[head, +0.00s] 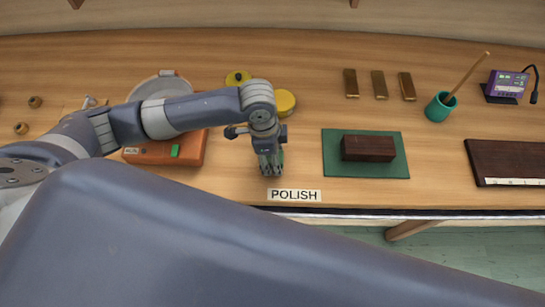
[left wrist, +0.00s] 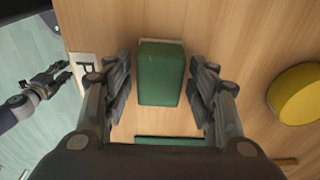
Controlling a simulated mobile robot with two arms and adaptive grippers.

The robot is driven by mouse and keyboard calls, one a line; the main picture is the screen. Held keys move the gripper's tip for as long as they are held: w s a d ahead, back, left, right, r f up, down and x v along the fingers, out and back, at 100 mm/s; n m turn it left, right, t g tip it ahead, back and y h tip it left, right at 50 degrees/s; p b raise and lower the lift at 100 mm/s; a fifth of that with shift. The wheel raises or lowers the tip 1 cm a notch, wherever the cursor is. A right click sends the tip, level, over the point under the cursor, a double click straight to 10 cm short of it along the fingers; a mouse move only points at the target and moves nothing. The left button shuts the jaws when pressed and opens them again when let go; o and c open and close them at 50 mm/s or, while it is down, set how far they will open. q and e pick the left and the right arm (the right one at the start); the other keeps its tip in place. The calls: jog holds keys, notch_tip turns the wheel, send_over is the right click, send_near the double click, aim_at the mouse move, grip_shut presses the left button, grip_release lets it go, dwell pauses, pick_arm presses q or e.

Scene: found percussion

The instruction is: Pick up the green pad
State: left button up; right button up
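The green pad (left wrist: 161,75) is a block-shaped piece lying on the wooden table in the left wrist view. My left gripper (left wrist: 162,88) is open, with one finger on each side of the pad and a gap on both sides. In the head view my left gripper (head: 271,172) points down at the table just behind the POLISH label (head: 294,195) and mostly hides the pad. My right gripper (left wrist: 62,73) shows small at the left of the left wrist view, off the table over the floor, with its fingers apart and empty.
A dark block (head: 368,148) sits on a green mat (head: 335,165) to the right. An orange box (head: 150,152) stands left, with yellow round pieces (head: 284,102) behind the gripper. Brass bars (head: 379,85) and a teal cup (head: 437,108) are farther back.

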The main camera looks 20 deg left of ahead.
pick_arm(q)
jog(key=c, duration=0.7)
pick_arm(e)
jog(key=shift+s, duration=0.5)
jog(key=shift+a, duration=0.15)
